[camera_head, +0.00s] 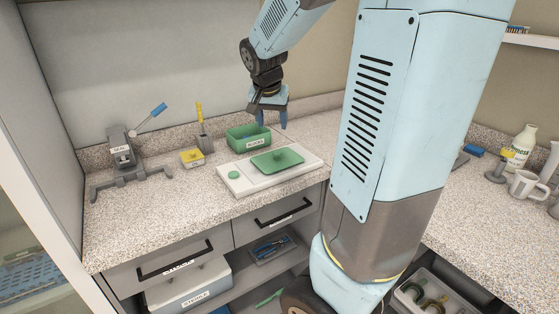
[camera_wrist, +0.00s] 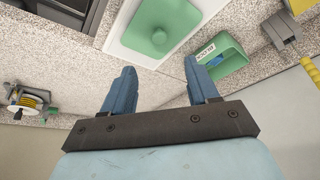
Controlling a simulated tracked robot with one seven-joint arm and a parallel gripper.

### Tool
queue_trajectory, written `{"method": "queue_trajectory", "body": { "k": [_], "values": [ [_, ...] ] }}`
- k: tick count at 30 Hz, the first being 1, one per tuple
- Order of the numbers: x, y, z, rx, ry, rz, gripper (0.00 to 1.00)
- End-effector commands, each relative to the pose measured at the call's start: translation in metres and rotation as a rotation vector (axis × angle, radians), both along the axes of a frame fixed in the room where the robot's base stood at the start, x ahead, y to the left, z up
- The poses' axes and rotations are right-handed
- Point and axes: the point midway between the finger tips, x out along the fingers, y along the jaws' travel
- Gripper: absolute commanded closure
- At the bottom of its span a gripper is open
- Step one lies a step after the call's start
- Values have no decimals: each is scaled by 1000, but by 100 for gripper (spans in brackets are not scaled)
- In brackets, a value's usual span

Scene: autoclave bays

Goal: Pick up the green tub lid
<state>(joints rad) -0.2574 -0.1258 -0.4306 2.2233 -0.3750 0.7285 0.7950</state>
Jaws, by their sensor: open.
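The green tub lid (camera_head: 277,161) lies flat on a white board on the counter, with a small knob at its middle. The lid also shows in the wrist view (camera_wrist: 158,27), beyond my fingertips. The green tub (camera_head: 249,138) stands open just behind the board, with a white label on its front; in the wrist view it is at the right (camera_wrist: 231,57). My gripper (camera_head: 270,118) is open and empty, above the counter behind the lid and to the right of the tub. In the wrist view my two blue fingers (camera_wrist: 159,73) are spread apart, touching nothing.
A yellow block (camera_head: 192,157), a grey holder (camera_head: 205,143) and a grey stand (camera_head: 122,150) are to the left. A mug and bottle (camera_head: 522,146) stand at the far right. The front-left counter is clear.

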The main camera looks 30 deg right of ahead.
Motion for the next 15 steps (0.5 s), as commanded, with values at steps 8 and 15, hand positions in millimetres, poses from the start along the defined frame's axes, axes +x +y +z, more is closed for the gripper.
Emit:
{"method": "queue_trajectory", "body": {
  "k": [8, 15],
  "values": [
    [12, -9, -22, -9, 4, -23, 41],
    [22, -19, -56, -8, 5, -22, 41]
  ]
}}
